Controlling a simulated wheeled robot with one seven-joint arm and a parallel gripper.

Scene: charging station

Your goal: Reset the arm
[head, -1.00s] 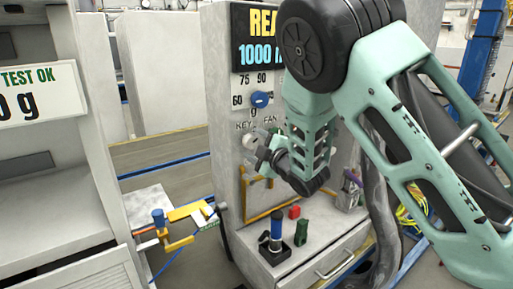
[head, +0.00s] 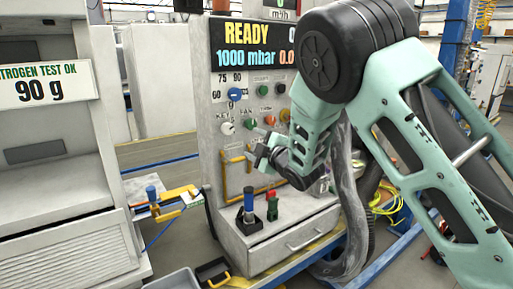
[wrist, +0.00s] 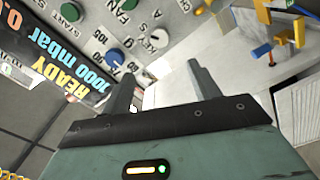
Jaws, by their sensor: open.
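My arm, mint green with black joints, reaches in from the right in the head view. My gripper (head: 262,145) hangs in front of the charging station's panel (head: 215,150), near the key and fan knobs and above the shelf. In the wrist view my gripper (wrist: 163,85) has its two grey fingers spread apart with nothing between them. The panel with its blue dial (wrist: 115,57) and white key knob (wrist: 158,39) fills the upper left of the wrist view. The fingers look apart from the panel.
A blue-topped tool in a black holder (head: 248,212) and a red-and-green item (head: 272,205) stand on the shelf above a drawer (head: 300,240). A yellow-and-blue fitting (head: 170,205) sits to the left. A white cabinet (head: 60,180) stands at far left. Hoses hang beneath my arm.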

